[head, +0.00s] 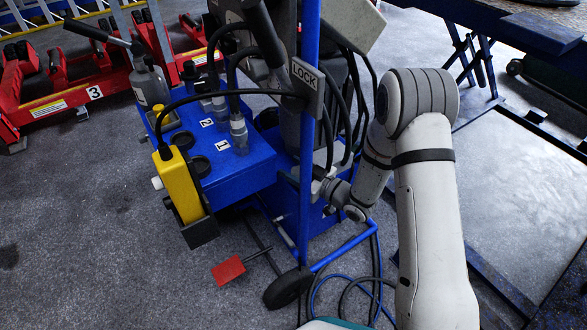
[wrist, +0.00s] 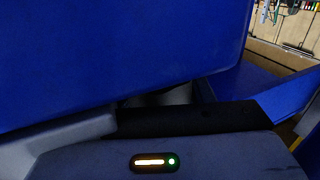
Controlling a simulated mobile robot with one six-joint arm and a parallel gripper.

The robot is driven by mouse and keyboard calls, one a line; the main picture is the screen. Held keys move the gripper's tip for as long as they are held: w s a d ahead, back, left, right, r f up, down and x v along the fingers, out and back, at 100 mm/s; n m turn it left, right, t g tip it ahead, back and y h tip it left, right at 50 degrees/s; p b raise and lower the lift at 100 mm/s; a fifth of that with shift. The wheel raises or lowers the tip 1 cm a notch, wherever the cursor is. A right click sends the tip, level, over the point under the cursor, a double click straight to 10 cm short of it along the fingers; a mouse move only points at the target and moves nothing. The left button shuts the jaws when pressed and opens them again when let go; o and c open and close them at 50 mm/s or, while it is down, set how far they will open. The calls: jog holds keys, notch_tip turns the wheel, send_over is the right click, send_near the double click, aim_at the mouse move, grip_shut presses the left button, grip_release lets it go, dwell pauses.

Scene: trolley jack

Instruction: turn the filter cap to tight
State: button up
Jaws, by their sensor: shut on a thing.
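The blue trolley (head: 225,160) stands in the middle of the head view. My arm comes in from the right and bends down to its lower side. My gripper (head: 318,182) is there, partly hidden behind the blue upright pole. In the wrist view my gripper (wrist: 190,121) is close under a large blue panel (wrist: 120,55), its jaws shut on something. A small pale patch (wrist: 165,96) shows in the dark gap beyond it, probably part of the filter cap. The cap is mostly hidden, so its turn position cannot be read.
The upright blue pole (head: 309,130) with a LOCK plate (head: 304,75) and black hoses stands close to my arm. A yellow box (head: 180,185) hangs at the trolley's left. Blue cables (head: 345,282) lie on the floor below. Floor at the lower left is mostly clear.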

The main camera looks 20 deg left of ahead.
jog(key=o, duration=1)
jog(key=shift+c, duration=0.2)
